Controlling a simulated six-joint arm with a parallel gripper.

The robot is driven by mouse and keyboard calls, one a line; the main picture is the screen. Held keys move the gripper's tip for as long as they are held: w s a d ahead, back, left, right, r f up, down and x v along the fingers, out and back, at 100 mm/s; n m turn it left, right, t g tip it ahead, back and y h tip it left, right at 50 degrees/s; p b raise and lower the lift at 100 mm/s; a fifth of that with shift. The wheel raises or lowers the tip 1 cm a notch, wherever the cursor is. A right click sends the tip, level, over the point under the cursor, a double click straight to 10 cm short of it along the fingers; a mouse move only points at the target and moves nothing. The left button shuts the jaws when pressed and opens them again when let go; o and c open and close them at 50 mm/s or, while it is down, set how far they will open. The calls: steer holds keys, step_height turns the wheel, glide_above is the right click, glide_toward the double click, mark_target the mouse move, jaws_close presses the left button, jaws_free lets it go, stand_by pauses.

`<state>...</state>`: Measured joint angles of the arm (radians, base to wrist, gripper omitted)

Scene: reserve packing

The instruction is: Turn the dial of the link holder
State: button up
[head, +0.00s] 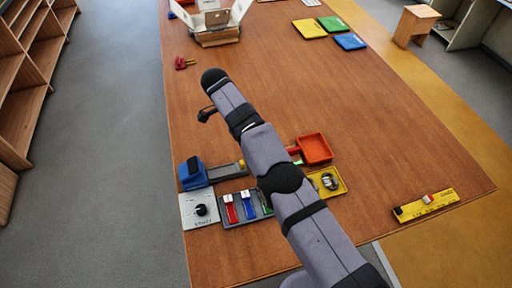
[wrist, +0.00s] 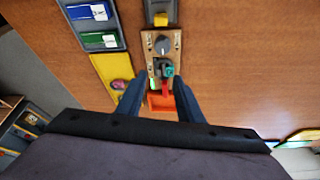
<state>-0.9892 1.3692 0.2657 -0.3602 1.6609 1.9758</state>
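In the wrist view, a tan plate carries a round grey dial (wrist: 162,46) with a light pointer mark. I take this plate to be the link holder (wrist: 148,42). Below the dial on it is a dark ring-like part with a teal piece (wrist: 168,70). My gripper (wrist: 160,92) is open, with its two blue fingers apart on either side of the plate's lower end and nothing clearly between them. The dial is ahead of the fingertips, apart from them. In the head view my arm hides the plate, and the fingers cannot be made out.
A red tray (head: 316,148) and yellow tray (head: 341,186) lie by my arm. To the left are a grey tray (head: 238,218) with coloured packs, a white plate (head: 188,217) with a black knob, and a blue device (head: 193,174). The table's right middle is clear.

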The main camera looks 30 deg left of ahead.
steer(key=w+d+r+m+t+y+b, duration=0.15)
steer(key=d+r+b, duration=0.35)
steer(key=r+b, duration=0.5)
steer(key=s+d+f+n+g+y, duration=0.1)
steer(key=s+f+n, duration=0.2)
steer(key=f+n, duration=0.3)
steer(key=s+d+f+n+y, duration=0.1)
steer(key=s+d+f+n, duration=0.1)
steer(key=s+f+n, duration=0.4)
steer(key=w+a+n+y, duration=0.2)
steer(key=w+a+n, duration=0.2)
steer(key=n, duration=0.3)
steer(key=shift+w+a+f+n+t+y, duration=0.35)
steer(key=shift+a+f+t, duration=0.1)
steer(key=shift+a, duration=0.3)
steer(key=shift+p+x, duration=1.25)
steer(key=shift+x, duration=2.4)
